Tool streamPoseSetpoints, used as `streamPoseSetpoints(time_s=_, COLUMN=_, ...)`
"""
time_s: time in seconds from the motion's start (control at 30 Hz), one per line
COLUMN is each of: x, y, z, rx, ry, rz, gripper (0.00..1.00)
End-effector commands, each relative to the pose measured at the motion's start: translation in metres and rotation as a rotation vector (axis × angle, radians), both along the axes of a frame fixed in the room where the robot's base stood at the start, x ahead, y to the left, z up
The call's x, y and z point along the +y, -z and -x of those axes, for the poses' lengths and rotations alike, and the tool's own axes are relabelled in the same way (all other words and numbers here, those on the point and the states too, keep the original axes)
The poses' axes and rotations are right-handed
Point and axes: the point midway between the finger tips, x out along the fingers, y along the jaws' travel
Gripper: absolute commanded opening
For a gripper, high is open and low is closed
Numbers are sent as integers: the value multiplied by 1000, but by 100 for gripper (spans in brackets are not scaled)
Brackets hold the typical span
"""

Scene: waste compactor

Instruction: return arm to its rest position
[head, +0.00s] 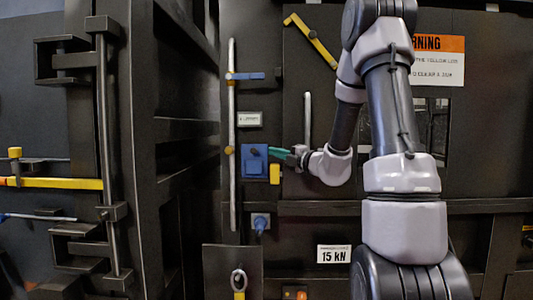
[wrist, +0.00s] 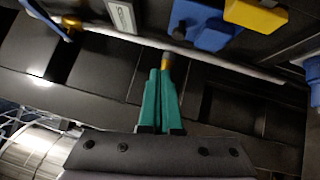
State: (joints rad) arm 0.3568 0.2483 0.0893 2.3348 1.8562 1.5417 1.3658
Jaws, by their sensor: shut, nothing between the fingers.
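My gripper (head: 281,152) is at the end of my bent arm, in front of the dark compactor panel (head: 270,100) in the head view. Its green fingers also show in the wrist view (wrist: 159,85), pressed together with nothing between them. In the head view the fingertips are close to a blue block (head: 255,162) and a small yellow block (head: 275,174). In the wrist view the blue block (wrist: 205,25) and the yellow block (wrist: 256,14) are beyond and right of the fingers. I cannot tell whether the fingers touch anything.
A long vertical silver rod (head: 233,190) runs left of the blue block. A yellow lever (head: 311,40) is above. A blue plug (head: 260,223) sits below. A dark framed door (head: 105,140) stands at the left. A warning sign (head: 440,62) is behind my arm, and a 15 kN label (head: 334,254) is lower.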

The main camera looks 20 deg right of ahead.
Motion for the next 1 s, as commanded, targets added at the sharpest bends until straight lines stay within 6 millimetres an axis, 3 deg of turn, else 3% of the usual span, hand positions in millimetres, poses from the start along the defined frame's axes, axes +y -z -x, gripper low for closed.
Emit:
streamPoseSetpoints(time_s=0.17, x=-4, y=-2, z=14, rx=-5, ry=-9, rz=14, gripper=0)
streamPoseSetpoints(time_s=0.27, x=15, y=-9, z=28, rx=-42, ry=-68, rz=118, gripper=0)
streamPoseSetpoints(time_s=0.33, x=42, y=-16, z=48, rx=-101, ry=-154, rz=274, gripper=0)
streamPoseSetpoints(time_s=0.5, x=114, y=-20, z=135, rx=-406, ry=-471, rz=881, gripper=0)
streamPoseSetpoints(time_s=0.6, x=131, y=-9, z=188, rx=-644, ry=-656, rz=1256, gripper=0)
streamPoseSetpoints(time_s=0.7, x=128, y=4, z=234, rx=-916, ry=-839, rz=1619, gripper=0)
streamPoseSetpoints(time_s=0.8, x=110, y=13, z=270, rx=-1210, ry=-1015, rz=1966, gripper=0)
streamPoseSetpoints(time_s=0.93, x=76, y=14, z=297, rx=-1568, ry=-1232, rz=2345, gripper=0)
streamPoseSetpoints(time_s=0.97, x=69, y=12, z=301, rx=1593, ry=1240, rz=-2347, gripper=0)
streamPoseSetpoints(time_s=1.0, x=60, y=9, z=305, rx=1543, ry=1192, rz=-2236, gripper=0)
